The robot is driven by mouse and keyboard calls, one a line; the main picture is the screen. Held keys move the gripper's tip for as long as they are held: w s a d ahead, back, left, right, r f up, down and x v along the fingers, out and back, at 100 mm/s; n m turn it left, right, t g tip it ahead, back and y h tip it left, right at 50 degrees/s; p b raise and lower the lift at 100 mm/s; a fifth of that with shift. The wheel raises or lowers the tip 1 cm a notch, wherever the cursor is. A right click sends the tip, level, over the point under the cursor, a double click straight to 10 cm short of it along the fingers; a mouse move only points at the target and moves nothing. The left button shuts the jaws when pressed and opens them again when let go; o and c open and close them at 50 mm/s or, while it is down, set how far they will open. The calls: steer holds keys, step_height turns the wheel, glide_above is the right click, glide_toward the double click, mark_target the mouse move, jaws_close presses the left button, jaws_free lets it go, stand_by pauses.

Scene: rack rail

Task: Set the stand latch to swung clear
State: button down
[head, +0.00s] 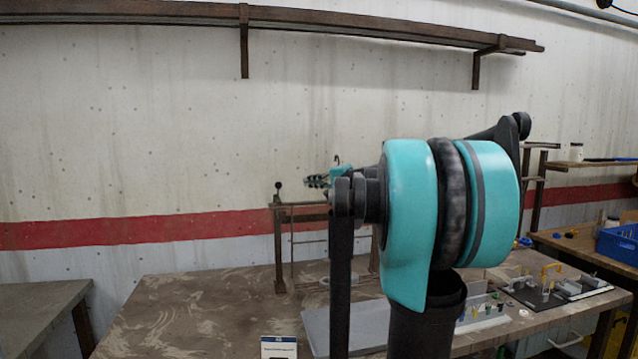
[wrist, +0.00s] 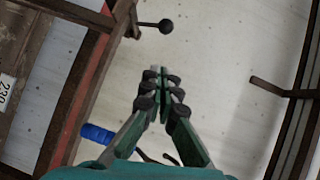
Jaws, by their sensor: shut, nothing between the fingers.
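A dark ball-ended lever (wrist: 160,26), which looks like the stand latch, sticks out from a brown metal frame at the top of the wrist view. In the head view a dark ball (head: 278,185) tops the left post of the brown stand (head: 279,245) at the back of the table. My gripper (wrist: 158,76) is shut and empty, its fingertips apart from the ball in the picture. In the head view my gripper (head: 315,181) is small, just right of the ball and above the stand's top bar. My arm hides the stand's right part.
The brown table (head: 190,310) is mostly clear at left. A grey board (head: 320,325), a white card (head: 279,347) and small parts lie at its front and right. A blue bin (head: 618,243) stands far right. A blue cylinder (wrist: 97,132) shows beside my gripper in the wrist view.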

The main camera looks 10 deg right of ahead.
steer(key=w+a+f, duration=0.1)
steer(key=w+a, duration=0.3)
steer(key=a, duration=0.2)
steer(key=shift+f, duration=0.15)
steer(key=shift+s+a, duration=0.1)
steer(key=shift+a+m+h, duration=0.25)
steer(key=shift+m+h, duration=0.05)
steer(key=shift+h, duration=0.1)
